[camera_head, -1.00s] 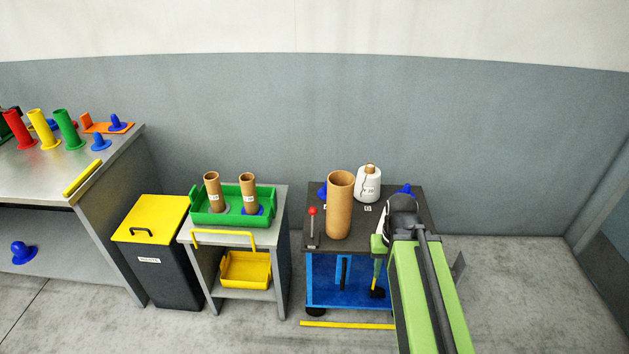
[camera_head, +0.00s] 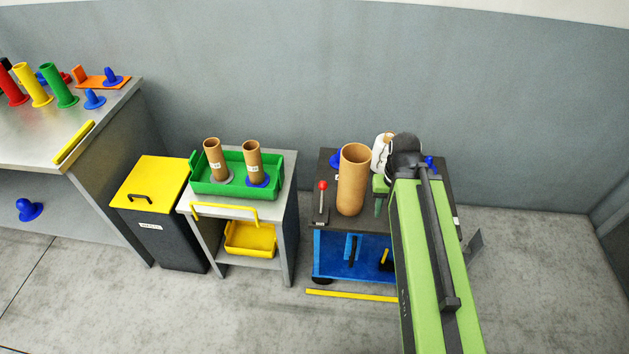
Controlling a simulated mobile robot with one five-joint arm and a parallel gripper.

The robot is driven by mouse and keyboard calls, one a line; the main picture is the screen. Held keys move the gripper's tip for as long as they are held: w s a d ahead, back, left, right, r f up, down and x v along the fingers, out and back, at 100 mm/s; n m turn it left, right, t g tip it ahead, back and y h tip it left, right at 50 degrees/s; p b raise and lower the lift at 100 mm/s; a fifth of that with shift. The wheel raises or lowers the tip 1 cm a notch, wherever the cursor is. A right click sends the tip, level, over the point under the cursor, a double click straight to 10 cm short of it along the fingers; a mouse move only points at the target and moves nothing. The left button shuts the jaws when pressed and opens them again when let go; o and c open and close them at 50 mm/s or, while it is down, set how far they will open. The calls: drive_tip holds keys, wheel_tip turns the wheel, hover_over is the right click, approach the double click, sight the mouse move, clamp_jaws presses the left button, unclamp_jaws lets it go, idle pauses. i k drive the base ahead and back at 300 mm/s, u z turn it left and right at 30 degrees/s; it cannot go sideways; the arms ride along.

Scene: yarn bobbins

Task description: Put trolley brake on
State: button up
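The trolley (camera_head: 330,232) has a dark top, a blue lower part and small dark castors. A lever with a red knob (camera_head: 322,186) stands nearly upright at the left front of its top; whether it is the brake I cannot tell. My gripper (camera_head: 380,207) hangs over the trolley top, to the right of the lever and apart from it, beside a large brown tube (camera_head: 353,180). My green arm hides the trolley's right side, and the finger gap does not show. A yellow and black piece (camera_head: 385,258) shows low at the trolley's front.
A white yarn bobbin (camera_head: 381,150) stands behind the gripper, partly hidden. A yellow strip (camera_head: 350,295) lies on the floor before the trolley. A small table with a green tray (camera_head: 235,190) and a yellow-lidded bin (camera_head: 150,185) stand left. Floor in front is clear.

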sight(322, 185)
drive_tip(key=u, duration=0.55)
drive_tip(key=i, duration=1.05)
drive_tip(key=u, duration=0.3)
drive_tip(key=k, duration=1.4)
drive_tip(key=u, duration=0.95)
drive_tip(key=i, duration=1.3)
drive_tip(key=u, duration=0.4)
